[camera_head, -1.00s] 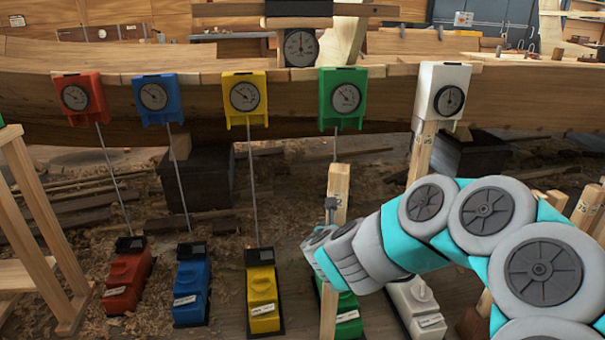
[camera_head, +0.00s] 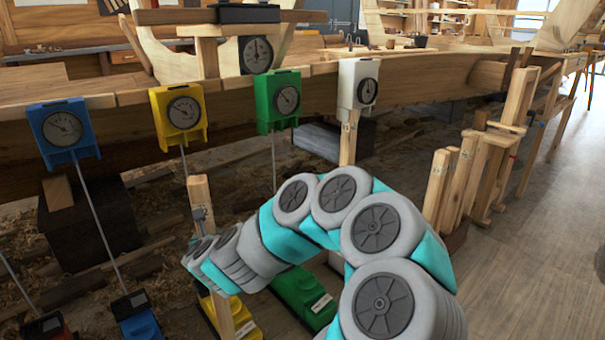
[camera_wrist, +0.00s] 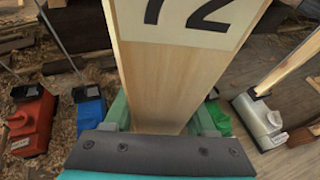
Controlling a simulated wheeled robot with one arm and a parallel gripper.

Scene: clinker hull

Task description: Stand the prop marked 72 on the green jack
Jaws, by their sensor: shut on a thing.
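My gripper (camera_head: 201,226) is shut on the wooden prop marked 72 (camera_head: 200,190), and holds it nearly upright. In the wrist view the prop (camera_wrist: 160,75) runs between the fingers (camera_wrist: 160,118), its number 72 at the top. The prop's lower part shows below my gripper in the head view, in front of the yellow jack (camera_head: 240,312); whether its foot touches anything I cannot tell. The green jack (camera_head: 303,297) stands on the floor to the right of the prop, partly behind my arm. In the wrist view the green jack (camera_wrist: 218,117) is mostly hidden behind prop and finger.
Gauges hang along the hull, including a green one (camera_head: 278,98) with a thin rod downward. A prop (camera_head: 348,140) stands below the white gauge (camera_head: 358,86). The white jack (camera_wrist: 260,120) is right of the green. More props (camera_head: 450,185) stand at right; open floor (camera_head: 530,270) lies beyond.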

